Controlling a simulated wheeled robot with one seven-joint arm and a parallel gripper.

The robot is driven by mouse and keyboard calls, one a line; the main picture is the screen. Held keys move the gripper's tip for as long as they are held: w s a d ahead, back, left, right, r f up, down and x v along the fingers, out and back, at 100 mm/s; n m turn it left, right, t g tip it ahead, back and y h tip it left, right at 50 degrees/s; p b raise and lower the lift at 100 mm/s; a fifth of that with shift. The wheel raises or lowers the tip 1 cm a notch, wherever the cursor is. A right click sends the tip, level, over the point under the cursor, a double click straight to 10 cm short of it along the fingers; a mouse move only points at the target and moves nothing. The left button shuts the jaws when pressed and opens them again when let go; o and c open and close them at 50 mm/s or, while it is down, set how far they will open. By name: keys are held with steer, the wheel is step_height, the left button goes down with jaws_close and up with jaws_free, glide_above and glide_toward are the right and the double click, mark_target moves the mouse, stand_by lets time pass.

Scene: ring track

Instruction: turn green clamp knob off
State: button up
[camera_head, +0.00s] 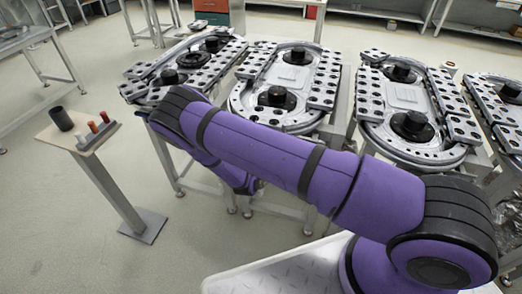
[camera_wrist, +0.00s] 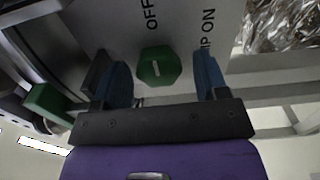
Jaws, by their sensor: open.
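The green clamp knob (camera_wrist: 158,66) shows in the wrist view, on a grey panel (camera_wrist: 195,30). The panel has the word "OFF" printed at the knob's upper left and lettering ending in "P ON" at its upper right. A short white mark is on the knob's face; I cannot tell which label it points to. My gripper (camera_wrist: 164,68) is open, with one blue-padded finger on each side of the knob. Gaps show between both fingers and the knob. In the head view my purple arm hides the gripper, and the knob does not show.
Another green part (camera_wrist: 48,104) is at the left of the wrist view. Crumpled shiny foil (camera_wrist: 280,22) is at the upper right. In the head view, several ring tracks stand on metal frames, and a small stand (camera_head: 88,138) with a dark cup is at the left.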

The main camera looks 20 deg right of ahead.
steer(key=v, duration=1)
steer(key=shift+s+a, duration=0.25)
steer(key=shift+s, duration=0.05)
